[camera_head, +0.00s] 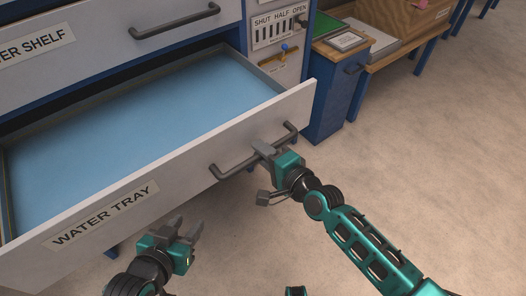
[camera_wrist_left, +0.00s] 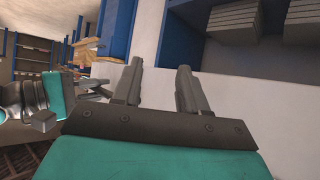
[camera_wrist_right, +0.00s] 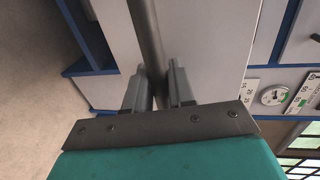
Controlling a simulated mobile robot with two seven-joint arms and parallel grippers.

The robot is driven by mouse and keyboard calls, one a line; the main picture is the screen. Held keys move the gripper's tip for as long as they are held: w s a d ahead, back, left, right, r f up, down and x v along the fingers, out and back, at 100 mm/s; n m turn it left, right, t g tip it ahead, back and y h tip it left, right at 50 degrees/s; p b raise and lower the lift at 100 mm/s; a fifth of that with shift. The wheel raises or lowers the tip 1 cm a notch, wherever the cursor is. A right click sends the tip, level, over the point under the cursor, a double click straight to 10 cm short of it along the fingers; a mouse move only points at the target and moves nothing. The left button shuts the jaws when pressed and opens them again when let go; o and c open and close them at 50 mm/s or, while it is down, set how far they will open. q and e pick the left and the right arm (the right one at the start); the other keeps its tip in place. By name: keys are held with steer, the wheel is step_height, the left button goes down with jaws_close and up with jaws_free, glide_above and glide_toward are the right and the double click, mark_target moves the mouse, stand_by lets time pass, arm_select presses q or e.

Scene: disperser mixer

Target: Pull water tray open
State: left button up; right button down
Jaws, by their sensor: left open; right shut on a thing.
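The water tray (camera_head: 200,165) is a wide drawer with a white front labelled WATER TRAY and blue water inside. It stands pulled out from the cabinet in the head view. Its dark bar handle (camera_head: 232,168) is on the right part of the front. My right gripper (camera_head: 264,150) is shut on this handle, near its right half. In the right wrist view the handle bar (camera_wrist_right: 145,35) runs between the fingers (camera_wrist_right: 158,88). My left gripper (camera_head: 183,232) is open and empty, in front of the tray's front below the label. Its spread fingers also show in the left wrist view (camera_wrist_left: 160,85).
A closed upper drawer with a handle (camera_head: 175,20) sits above the tray. A panel marked SHUT HALF OPEN (camera_head: 280,30) with a small lever is right of it. A wooden-topped blue side cabinet (camera_head: 335,95) stands at the right. The floor (camera_head: 440,150) is clear.

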steer(key=c, duration=1.1)
jaws_free()
arm_select(q)
steer(key=shift+w+r, duration=0.1)
steer(key=shift+w, duration=0.05)
arm_select(e)
steer(key=shift+s+d, duration=0.25)
steer(key=shift+s, duration=0.05)
arm_select(q)
steer(key=shift+s+a+r+p, duration=0.2)
steer(key=shift+s+a+p, duration=0.15)
steer(key=shift+p, duration=0.65)
arm_select(e)
steer(key=v, duration=1.2)
arm_select(q)
steer(key=shift+r, duration=0.1)
arm_select(e)
steer(key=shift+s, duration=0.1)
